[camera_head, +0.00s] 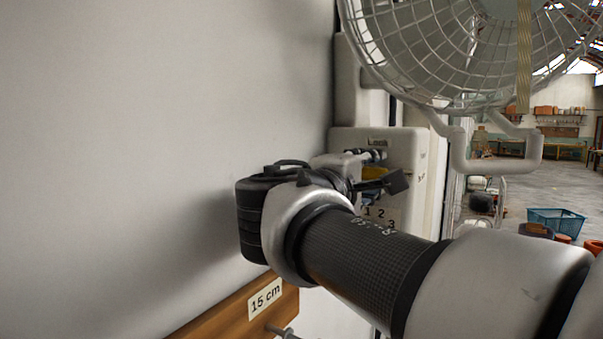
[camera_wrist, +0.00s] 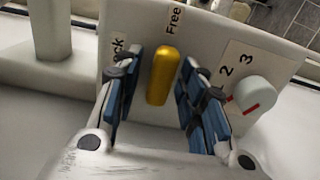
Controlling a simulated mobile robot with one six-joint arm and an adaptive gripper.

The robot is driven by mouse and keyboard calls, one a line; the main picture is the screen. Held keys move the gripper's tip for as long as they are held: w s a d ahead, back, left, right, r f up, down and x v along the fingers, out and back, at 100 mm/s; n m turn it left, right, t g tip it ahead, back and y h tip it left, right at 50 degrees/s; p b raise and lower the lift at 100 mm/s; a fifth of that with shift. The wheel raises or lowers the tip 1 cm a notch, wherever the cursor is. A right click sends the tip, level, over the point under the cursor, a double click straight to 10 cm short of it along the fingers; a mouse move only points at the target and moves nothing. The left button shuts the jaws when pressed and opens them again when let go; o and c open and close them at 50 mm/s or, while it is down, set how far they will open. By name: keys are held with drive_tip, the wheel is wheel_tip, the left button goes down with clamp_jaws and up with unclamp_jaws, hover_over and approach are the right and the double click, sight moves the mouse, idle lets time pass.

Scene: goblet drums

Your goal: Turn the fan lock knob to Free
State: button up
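The yellow lock knob (camera_wrist: 161,76) is on the fan's white control panel (camera_head: 400,150). In the wrist view its long axis points at the "Free" label (camera_wrist: 174,20). The "Lock" label is partly hidden behind a finger there and shows at the panel's top in the head view (camera_head: 377,142). My gripper (camera_wrist: 158,84) is open, with one blue-padded finger on each side of the knob. Narrow gaps show between knob and fingers. In the head view, my gripper (camera_head: 379,170) hides part of the yellow knob.
A pale round speed knob (camera_wrist: 254,96) with a red mark sits beside the numbers 2 and 3, close to one finger. The wire fan cage (camera_head: 440,50) is above the panel. A wooden board (camera_head: 235,309) marked "15 cm" is below my arm.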

drive_tip(key=v, duration=1.2)
drive_tip(key=shift+f, duration=0.1)
drive_tip(key=s+d+f+m+g+y, duration=0.1)
drive_tip(key=s+d+f+g, duration=0.1)
drive_tip(key=d+f, duration=0.3)
drive_tip(key=s+d+f+m+g+y+b, duration=0.1)
drive_tip(key=s+d+f+g, duration=0.15)
drive_tip(key=f, duration=0.55)
drive_tip(key=s+d+f+m+g+y, duration=0.1)
drive_tip(key=s+d+f+g, duration=0.1)
drive_tip(key=d+f, duration=0.3)
drive_tip(key=s+a+f+m+g+y+b, duration=0.1)
drive_tip(key=s+a+f+m+y, duration=0.1)
drive_tip(key=s+f, duration=0.4)
drive_tip(key=s+a+f+m+g+y+b, duration=0.1)
drive_tip(key=s+f+m+y, duration=0.4)
drive_tip(key=f, duration=0.9)
drive_tip(key=s+a+m+g, duration=0.1)
drive_tip(key=s+a, duration=0.1)
drive_tip(key=shift+a+y, duration=0.3)
